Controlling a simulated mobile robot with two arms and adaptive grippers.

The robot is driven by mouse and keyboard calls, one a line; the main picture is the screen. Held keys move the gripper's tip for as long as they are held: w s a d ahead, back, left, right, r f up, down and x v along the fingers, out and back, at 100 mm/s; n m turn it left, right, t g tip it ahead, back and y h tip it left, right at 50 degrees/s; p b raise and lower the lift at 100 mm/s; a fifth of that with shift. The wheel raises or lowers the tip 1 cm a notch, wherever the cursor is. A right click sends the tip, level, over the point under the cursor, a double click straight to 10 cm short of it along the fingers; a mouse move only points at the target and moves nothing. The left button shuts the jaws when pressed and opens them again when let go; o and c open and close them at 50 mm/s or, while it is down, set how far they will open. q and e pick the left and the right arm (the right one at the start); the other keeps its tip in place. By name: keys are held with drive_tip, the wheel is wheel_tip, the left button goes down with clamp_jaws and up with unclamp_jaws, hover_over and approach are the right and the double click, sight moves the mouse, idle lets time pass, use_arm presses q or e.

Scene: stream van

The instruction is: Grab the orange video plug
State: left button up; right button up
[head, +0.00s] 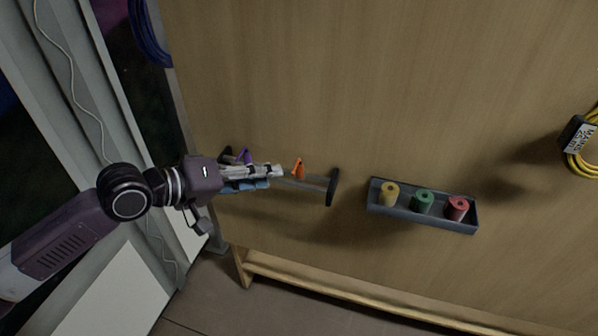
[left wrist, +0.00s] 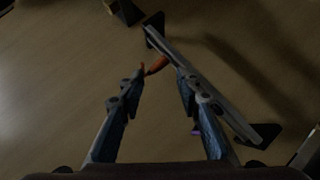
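The orange video plug (head: 298,169) sits on a narrow rail (head: 318,185) fixed to the wooden panel, towards the rail's right end. My left gripper (head: 279,172) reaches in from the left, its fingertips just left of the plug in the head view. In the left wrist view the gripper (left wrist: 160,76) is open. The orange plug (left wrist: 157,66) shows between and slightly beyond its fingertips, close to the right finger. I cannot tell whether they touch. A purple plug (head: 244,156) is on the rail's left part, partly hidden by my gripper. My right gripper is out of view.
A grey tray (head: 420,216) with yellow, green and red rolls is mounted right of the rail. A yellow cable coil (head: 582,160) hangs at the far right, a blue one (head: 148,38) at upper left. A wooden ledge (head: 330,288) runs below. The panel above the rail is clear.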

sight(299, 166)
use_arm(q)
drive_tip(key=shift+n, duration=0.3)
drive_tip(key=w+d+p, duration=0.1)
drive_tip(key=w+d, duration=0.1)
drive_tip(key=w+d+p, duration=0.1)
drive_tip(key=w+d, duration=0.1)
drive_tip(key=d, duration=0.1)
drive_tip(key=shift+w+d+f, duration=0.1)
drive_tip(key=shift+d+f, duration=0.05)
drive_tip(key=shift+f, duration=0.05)
drive_tip(key=c, duration=0.8)
clamp_jaws()
drive_tip(key=shift+f, duration=0.1)
